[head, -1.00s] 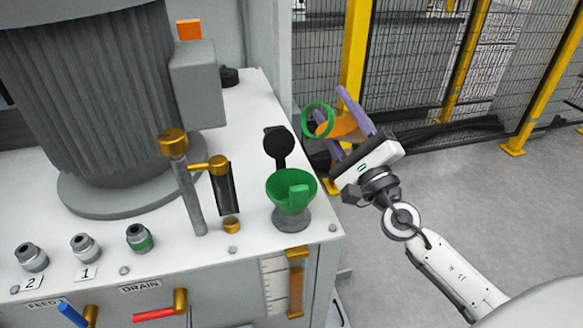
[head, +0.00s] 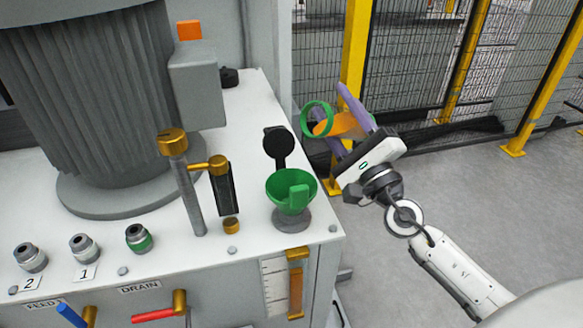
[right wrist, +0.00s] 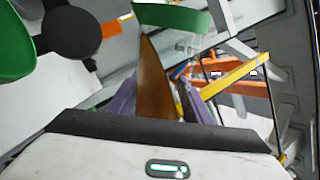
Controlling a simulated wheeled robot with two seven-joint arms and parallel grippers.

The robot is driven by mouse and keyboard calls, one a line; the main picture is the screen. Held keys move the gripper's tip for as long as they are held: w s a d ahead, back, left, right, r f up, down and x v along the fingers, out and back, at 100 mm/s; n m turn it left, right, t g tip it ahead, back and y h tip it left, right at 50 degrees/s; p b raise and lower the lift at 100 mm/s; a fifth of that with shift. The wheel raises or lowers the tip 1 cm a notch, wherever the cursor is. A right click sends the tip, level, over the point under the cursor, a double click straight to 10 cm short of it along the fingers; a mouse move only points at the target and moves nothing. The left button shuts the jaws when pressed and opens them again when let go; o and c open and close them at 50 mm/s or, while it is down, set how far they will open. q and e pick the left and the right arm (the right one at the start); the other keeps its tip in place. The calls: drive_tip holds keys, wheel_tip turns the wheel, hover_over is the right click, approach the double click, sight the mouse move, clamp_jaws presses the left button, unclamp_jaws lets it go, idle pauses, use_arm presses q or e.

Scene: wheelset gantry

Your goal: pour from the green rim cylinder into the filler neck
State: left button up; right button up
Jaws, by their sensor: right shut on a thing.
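The green rim cylinder (head: 346,126) has an amber body and a green ring at its open end. My right gripper (head: 340,122) is shut on it with purple fingers. It is tilted, its rim toward the left of the head view, up and right of the filler neck and apart from it. The cylinder also shows in the right wrist view (right wrist: 153,85), between the fingers. The filler neck (head: 291,191) is a green funnel on a grey base at the cabinet's front right corner. It also shows in the right wrist view (right wrist: 12,50). My left gripper is out of view.
A black round cap (head: 278,144) stands open behind the funnel. A brass-topped post (head: 185,185) and a ribbed grey motor (head: 95,95) stand to the left. A sight gauge (head: 295,283) is below the funnel. Yellow-framed fencing (head: 420,80) stands behind my right arm.

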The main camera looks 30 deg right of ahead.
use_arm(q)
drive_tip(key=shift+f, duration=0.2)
use_arm(e)
drive_tip(key=shift+a+r+n+y, duration=0.1)
drive_tip(key=shift+r+n+y, duration=0.4)
drive_tip(key=shift+n, duration=0.3)
idle(0.5)
use_arm(q)
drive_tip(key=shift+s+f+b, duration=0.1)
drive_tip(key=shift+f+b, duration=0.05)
drive_tip(key=shift+b, duration=0.25)
use_arm(e)
drive_tip(key=shift+r+n, duration=0.2)
drive_tip(key=shift+n, duration=0.2)
drive_tip(key=shift+a+r+y, duration=0.1)
drive_tip(key=shift+y, duration=0.2)
